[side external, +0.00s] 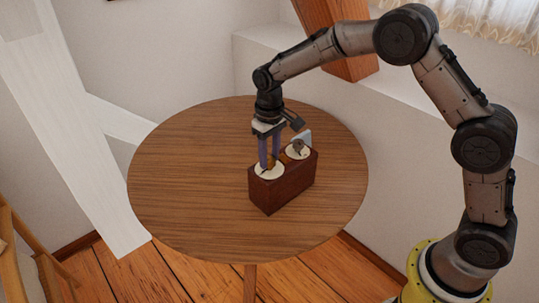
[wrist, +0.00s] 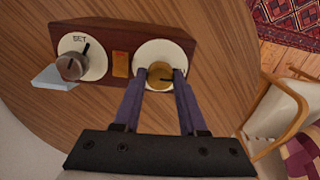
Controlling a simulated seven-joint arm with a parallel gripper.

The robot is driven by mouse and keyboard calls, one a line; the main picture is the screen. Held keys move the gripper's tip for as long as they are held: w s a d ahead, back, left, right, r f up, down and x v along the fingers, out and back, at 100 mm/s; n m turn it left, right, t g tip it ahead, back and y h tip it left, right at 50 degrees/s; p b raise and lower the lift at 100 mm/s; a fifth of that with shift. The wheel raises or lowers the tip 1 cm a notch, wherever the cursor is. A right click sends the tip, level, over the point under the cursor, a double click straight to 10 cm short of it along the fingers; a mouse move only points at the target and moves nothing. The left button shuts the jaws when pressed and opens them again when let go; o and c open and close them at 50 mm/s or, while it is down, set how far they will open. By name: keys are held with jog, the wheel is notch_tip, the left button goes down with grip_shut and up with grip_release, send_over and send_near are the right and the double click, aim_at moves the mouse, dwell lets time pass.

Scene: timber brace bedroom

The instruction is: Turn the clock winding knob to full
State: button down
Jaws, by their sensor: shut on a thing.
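The clock (side external: 288,186) is a dark red-brown wooden box on the round table, with two white dials on its top. In the wrist view its body (wrist: 110,29) spans the upper left. A brass knob (wrist: 160,75) sits on the right-hand dial (wrist: 150,50), with a dark mark pointing right. My gripper (wrist: 160,76) is shut on this brass knob, one purple finger on each side. In the side view my gripper (side external: 269,165) comes down from above onto the nearer dial. A grey-brown knob (wrist: 72,66) stands on the other dial (wrist: 95,66), which is lettered "SET".
A small orange-brown plate (wrist: 121,64) lies between the dials. A pale blue-white flat piece (wrist: 54,79) juts out beside the "SET" knob. The round wooden table (side external: 190,180) is otherwise bare. A wooden chair (wrist: 262,115) stands beyond the table edge.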

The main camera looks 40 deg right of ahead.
aim_at(270, 159)
jog(key=shift+r+m, duration=0.15)
jog(key=shift+m, duration=0.15)
jog(key=shift+c, duration=2.2)
grip_release()
notch_tip(270, 159, up, 14)
